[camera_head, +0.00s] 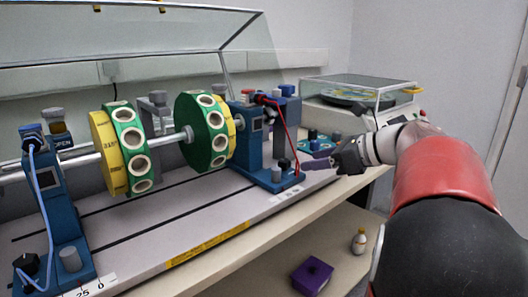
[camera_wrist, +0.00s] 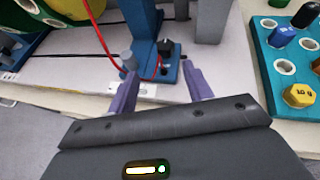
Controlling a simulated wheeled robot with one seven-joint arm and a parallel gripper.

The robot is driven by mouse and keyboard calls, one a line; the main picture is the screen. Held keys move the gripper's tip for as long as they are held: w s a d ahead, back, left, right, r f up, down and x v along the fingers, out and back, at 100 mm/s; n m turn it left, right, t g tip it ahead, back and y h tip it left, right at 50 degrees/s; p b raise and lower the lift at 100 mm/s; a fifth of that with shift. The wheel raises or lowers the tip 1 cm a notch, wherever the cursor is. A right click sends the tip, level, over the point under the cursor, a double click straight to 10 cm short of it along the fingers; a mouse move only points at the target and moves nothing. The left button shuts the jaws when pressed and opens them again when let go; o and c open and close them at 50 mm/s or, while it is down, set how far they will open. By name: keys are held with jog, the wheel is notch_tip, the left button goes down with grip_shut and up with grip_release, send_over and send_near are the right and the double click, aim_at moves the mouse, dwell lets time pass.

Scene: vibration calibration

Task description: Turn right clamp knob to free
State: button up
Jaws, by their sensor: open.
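The right blue support (camera_head: 250,140) stands at the right end of the shaft. Its base carries a black knob (camera_head: 284,164) and a grey cylindrical knob (camera_head: 276,174). In the wrist view the black knob (camera_wrist: 165,48) sits just beyond the fingertips, and the grey knob (camera_wrist: 129,61) is to its left, near the left fingertip. I cannot tell from any label which is the clamp knob. My gripper (camera_wrist: 160,78) has purple fingers spread apart with nothing between them. In the head view my gripper (camera_head: 312,163) is just right of the base.
A red cable (camera_wrist: 107,50) runs down to the support base. A blue tray (camera_wrist: 270,75) with capped pieces and empty holes is to the right. Green-and-yellow discs (camera_head: 205,133) sit on the shaft. A purple box (camera_head: 313,275) and small bottle (camera_head: 359,241) are on the lower shelf.

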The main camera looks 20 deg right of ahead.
aim_at(287, 161)
jog(key=shift+w+d+r+m+t, duration=0.1)
jog(key=shift+w+d+m+t, duration=0.15)
jog(key=shift+w, duration=0.45)
jog(key=x, duration=0.7)
jog(key=shift+s, duration=0.1)
jog(key=shift+c, duration=0.4)
jog(key=c, duration=0.9)
